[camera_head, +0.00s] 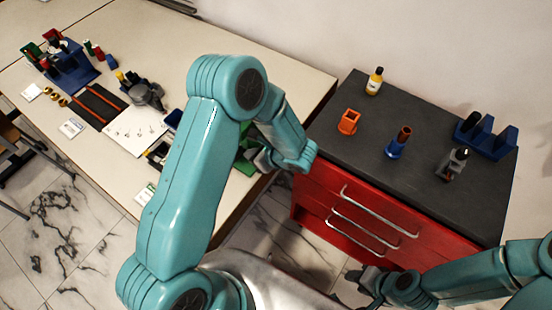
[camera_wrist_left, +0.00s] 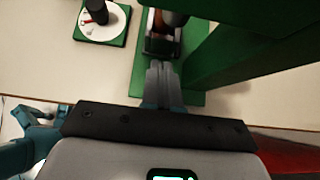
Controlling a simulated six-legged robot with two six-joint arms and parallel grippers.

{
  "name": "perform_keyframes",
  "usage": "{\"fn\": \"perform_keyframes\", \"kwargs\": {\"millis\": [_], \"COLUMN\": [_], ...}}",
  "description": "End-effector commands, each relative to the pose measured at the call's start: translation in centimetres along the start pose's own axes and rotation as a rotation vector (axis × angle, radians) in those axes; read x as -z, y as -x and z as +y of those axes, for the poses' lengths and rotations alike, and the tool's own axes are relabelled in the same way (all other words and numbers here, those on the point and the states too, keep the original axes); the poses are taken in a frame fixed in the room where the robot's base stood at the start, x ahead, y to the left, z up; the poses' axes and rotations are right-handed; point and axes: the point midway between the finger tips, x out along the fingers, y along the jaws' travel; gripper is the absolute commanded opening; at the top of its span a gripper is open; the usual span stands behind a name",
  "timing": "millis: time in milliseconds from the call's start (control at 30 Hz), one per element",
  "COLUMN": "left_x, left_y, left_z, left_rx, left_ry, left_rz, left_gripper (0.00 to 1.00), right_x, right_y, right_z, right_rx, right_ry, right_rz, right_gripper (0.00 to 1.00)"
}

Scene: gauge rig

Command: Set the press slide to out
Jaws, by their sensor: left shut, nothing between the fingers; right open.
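The green press (camera_head: 244,164) stands at the right end of the pale table, mostly hidden behind my left arm in the head view. In the left wrist view its green frame (camera_wrist_left: 240,48) fills the upper right. A dark and metallic block (camera_wrist_left: 162,42), which looks like the press slide, lies on the green base. My left gripper (camera_wrist_left: 160,68) is shut with nothing between its fingers. Its tips are right at the near end of this block; whether they touch it I cannot tell. My right gripper (camera_head: 364,282) is open, low in front of the red cabinet.
A green-based dial with a white face (camera_wrist_left: 103,24) lies left of the press. The red cabinet (camera_head: 340,215) bears an orange holder (camera_head: 348,122), a bottle (camera_head: 374,82) and a blue rack (camera_head: 488,138). Several small parts cover the table's left side.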

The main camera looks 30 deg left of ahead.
Motion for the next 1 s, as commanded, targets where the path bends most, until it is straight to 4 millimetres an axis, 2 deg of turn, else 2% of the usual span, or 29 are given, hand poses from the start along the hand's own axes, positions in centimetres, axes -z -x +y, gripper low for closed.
{"fn": "perform_keyframes", "kwargs": {"millis": [100,500,733,867,1000], "left_x": [0.7,0.3,0.2,-0.3,-1.4], "left_y": [0.6,8.3,10.2,10.3,10.4], "left_z": [-0.1,-0.2,-0.2,0.1,0.6], "left_rx": [0.001,0.002,-0.001,-0.010,-0.014], "left_ry": [0.001,0.002,0.032,0.246,0.696], "left_rz": [0.000,0.000,-0.001,-0.024,-0.096], "left_gripper": [0.00,0.00,0.00,0.00,0.00], "right_x": [0.0,0.0,0.0,0.0,0.0], "right_y": [-0.5,-1.6,-1.7,-1.7,-1.9], "right_z": [0.2,0.6,0.6,0.6,0.7], "right_rx": [0.000,0.000,0.000,0.000,0.000], "right_ry": [0.000,0.000,0.000,0.000,0.000], "right_rz": [0.000,0.000,0.000,0.000,0.000], "right_gripper": [0.43,0.43,0.43,0.43,0.43]}}
